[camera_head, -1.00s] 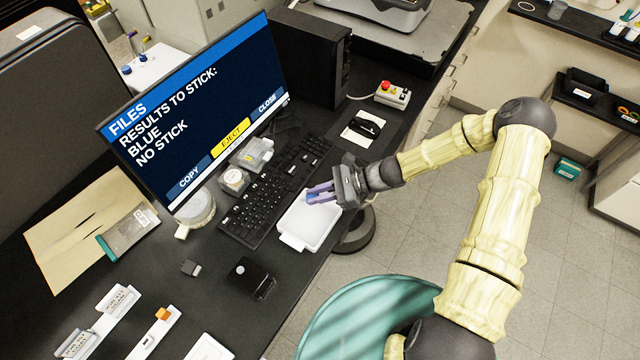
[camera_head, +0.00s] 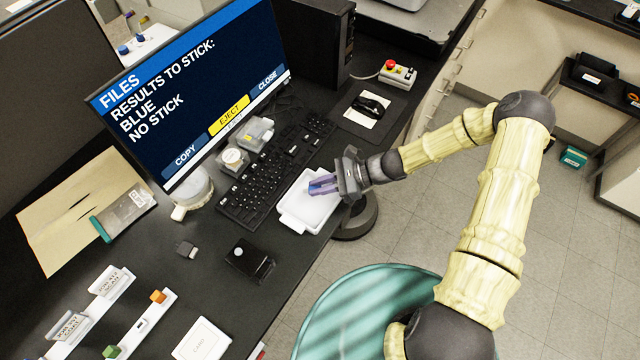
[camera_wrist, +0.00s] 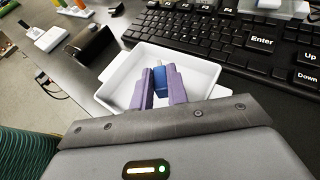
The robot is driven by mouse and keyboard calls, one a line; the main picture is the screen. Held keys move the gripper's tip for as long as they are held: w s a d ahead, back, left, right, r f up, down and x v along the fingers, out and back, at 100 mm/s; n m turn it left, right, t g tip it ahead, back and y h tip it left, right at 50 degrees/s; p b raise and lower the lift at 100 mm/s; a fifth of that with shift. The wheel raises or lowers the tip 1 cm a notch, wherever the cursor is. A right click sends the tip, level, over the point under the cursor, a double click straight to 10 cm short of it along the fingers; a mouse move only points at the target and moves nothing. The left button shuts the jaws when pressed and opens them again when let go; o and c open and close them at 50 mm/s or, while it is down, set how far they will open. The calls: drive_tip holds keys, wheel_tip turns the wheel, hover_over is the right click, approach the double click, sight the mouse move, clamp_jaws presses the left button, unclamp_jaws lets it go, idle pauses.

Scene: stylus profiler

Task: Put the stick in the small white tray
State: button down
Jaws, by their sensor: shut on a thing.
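The small white tray (camera_head: 296,221) lies on the dark desk between the keyboard and the desk's front edge. It also shows in the wrist view (camera_wrist: 204,67). My gripper (camera_head: 322,185) is over the tray, with its purple fingers (camera_wrist: 158,88) shut on a small blue stick (camera_wrist: 160,80). The stick sits between the fingertips, over the tray's inside in the wrist view. Whether the stick touches the tray floor I cannot tell. In the head view the fingers mostly hide the stick.
The keyboard (camera_head: 262,180) lies right behind the tray. The monitor (camera_head: 190,95) stands behind it and reads "RESULTS TO STICK: BLUE NO STICK". A black box (camera_head: 250,259) and a small grey plug-like piece (camera_head: 187,249) lie to the left. A teal chair (camera_head: 365,310) stands in front.

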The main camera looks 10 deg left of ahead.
drive_tip(key=shift+f, duration=0.15)
drive_tip(key=c, duration=1.3)
unclamp_jaws()
drive_tip(key=shift+w+d+b, duration=0.25)
drive_tip(key=shift+d+b, duration=0.05)
drive_tip(key=shift+d, duration=0.25)
drive_tip(key=b+v, duration=0.4)
drive_tip(key=v, duration=1.2)
drive_tip(key=shift+d, duration=0.2)
drive_tip(key=shift+s, duration=0.1)
